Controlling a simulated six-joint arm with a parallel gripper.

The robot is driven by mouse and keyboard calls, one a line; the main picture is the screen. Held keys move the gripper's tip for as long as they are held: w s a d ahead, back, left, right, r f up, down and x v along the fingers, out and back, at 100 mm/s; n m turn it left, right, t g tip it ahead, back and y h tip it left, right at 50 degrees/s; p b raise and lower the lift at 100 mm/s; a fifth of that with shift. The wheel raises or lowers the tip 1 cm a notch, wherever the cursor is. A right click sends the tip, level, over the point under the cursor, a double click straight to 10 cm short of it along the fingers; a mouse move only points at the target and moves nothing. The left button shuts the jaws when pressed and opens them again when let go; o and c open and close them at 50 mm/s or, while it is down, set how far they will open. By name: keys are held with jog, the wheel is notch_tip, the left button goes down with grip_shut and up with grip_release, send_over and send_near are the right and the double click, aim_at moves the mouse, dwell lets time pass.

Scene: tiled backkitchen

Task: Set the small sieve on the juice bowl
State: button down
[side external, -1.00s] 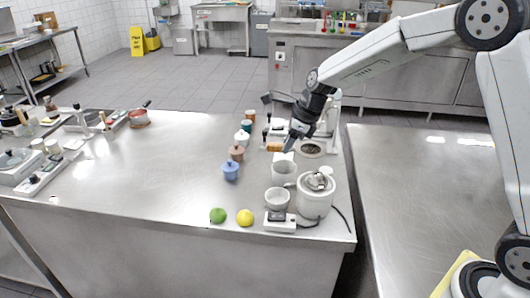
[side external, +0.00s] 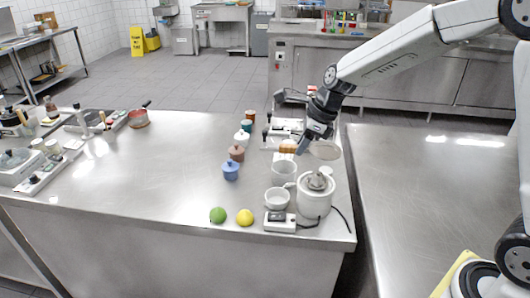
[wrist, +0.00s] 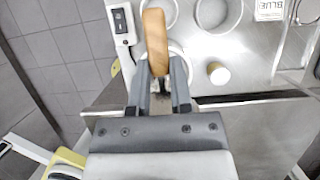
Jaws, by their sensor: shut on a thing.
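The small sieve (side external: 325,150) has a pale round mesh and a wooden handle (side external: 288,146). My gripper (side external: 303,149) is shut on the sieve, between mesh and handle, and holds it up behind the juicer. In the wrist view the handle (wrist: 155,40) sticks out past the fingers (wrist: 159,82); the mesh is mostly hidden there. A small white bowl (side external: 277,199) stands at the front, left of the juicer, and a larger white bowl (side external: 283,171) stands behind it. I cannot tell which one is the juice bowl.
The white juicer (side external: 315,200) stands near the right table edge with a cable. Lidded pots, including a blue one (side external: 230,171), line the left. The table's middle is clear.

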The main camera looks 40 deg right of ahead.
jog(key=w+a+f, duration=0.3)
jog(key=w+a, duration=0.1)
jog(key=w+a+f, duration=0.4)
jog(key=a, duration=0.1)
jog(key=w+a+f, duration=0.4)
jog(key=w, duration=0.1)
jog(key=shift+a+f, duration=0.2)
jog(key=shift+a, duration=0.05)
jog(key=shift+s+d+f, duration=0.15)
jog(key=shift+f, duration=0.1)
jog(key=shift+s+d+f, duration=0.45)
jog(key=shift+f, duration=0.3)
jog(key=shift+s+d+f, duration=0.1)
jog(key=shift+s+d, duration=2)
jog(key=shift+f, duration=0.55)
